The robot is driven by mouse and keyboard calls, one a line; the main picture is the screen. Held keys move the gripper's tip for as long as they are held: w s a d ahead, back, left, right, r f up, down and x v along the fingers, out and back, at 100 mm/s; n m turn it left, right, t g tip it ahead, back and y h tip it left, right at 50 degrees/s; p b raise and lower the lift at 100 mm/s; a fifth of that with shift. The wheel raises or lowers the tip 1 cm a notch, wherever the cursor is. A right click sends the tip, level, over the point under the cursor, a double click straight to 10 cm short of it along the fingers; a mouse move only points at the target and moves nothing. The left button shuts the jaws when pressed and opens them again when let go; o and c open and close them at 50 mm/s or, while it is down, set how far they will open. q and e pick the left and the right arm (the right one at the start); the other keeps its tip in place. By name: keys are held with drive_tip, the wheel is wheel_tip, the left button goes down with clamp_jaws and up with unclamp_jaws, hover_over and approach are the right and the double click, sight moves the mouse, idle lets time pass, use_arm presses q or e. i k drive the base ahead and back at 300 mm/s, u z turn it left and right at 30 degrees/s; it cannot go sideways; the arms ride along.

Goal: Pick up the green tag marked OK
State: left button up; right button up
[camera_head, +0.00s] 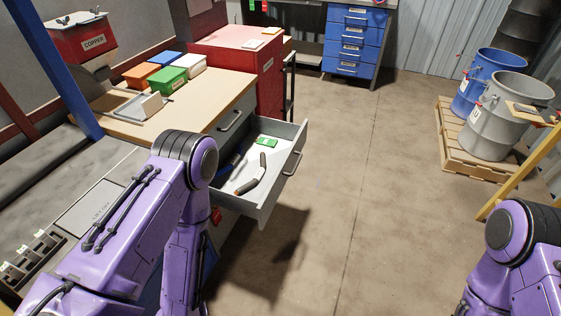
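A small green tag (266,142) with pale marking lies flat in the open grey drawer (284,172), towards its back; its lettering is too small to read. A second small green tag (254,5) hangs at the top edge of the view, beside a red one. My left arm bends at the elbow in front of the drawer's left side, with its forearm running down out of view. My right arm shows only at the lower right corner. Neither gripper can be seen.
A curved dark-handled tool (250,184) and a partly hidden blue-handled tool (231,164) share the drawer. The workbench (205,100) holds orange, blue, white and green bins. A red cabinet (268,85) stands behind. Drums (490,118) stand on a pallet at right. The middle floor is clear.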

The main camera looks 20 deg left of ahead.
sight(272, 143)
drive_tip(key=z, duration=0.35)
drive_tip(key=k, duration=0.8)
drive_tip(key=z, duration=0.95)
drive_tip(key=i, duration=2.1)
drive_tip(key=u, duration=1.25)
drive_tip(key=i, duration=1.05)
drive_tip(key=u, duration=1.1)
